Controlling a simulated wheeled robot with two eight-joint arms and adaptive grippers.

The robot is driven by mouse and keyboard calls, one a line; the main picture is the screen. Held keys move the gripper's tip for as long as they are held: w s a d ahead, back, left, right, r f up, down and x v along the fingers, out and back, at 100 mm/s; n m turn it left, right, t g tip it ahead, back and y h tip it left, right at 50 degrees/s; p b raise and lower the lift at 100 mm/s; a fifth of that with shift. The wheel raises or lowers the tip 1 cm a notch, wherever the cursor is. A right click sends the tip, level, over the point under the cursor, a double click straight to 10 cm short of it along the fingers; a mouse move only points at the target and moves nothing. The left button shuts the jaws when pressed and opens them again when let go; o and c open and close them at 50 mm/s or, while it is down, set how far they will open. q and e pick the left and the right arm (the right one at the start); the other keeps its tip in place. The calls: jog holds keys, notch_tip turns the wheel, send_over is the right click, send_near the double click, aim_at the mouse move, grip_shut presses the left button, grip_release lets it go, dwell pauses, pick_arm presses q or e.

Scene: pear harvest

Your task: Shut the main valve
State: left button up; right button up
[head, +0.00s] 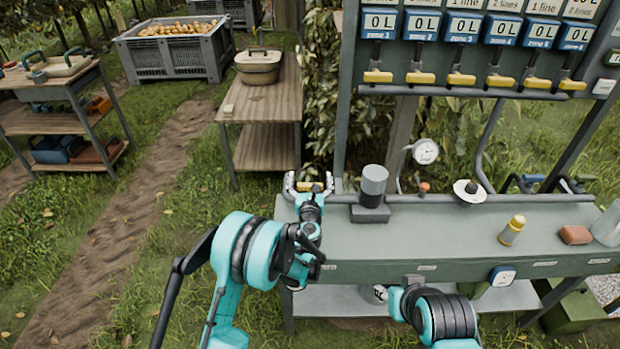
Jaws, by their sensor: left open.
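A small yellow lever (307,187) shows at the left end of the grey pipe (430,199) along the back of the bench. It looks like the main valve's handle, but no label can be read there. My left gripper (309,181) is open around it, with one silver finger on each side. Whether the fingers touch the lever cannot be told, and the wrist hides the valve's lower part.
A rack above holds several yellow zone levers (378,77) under "0 L" displays. A wooden table (285,100) stands behind left.

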pick_arm(q)
jog(key=c, duration=1.3)
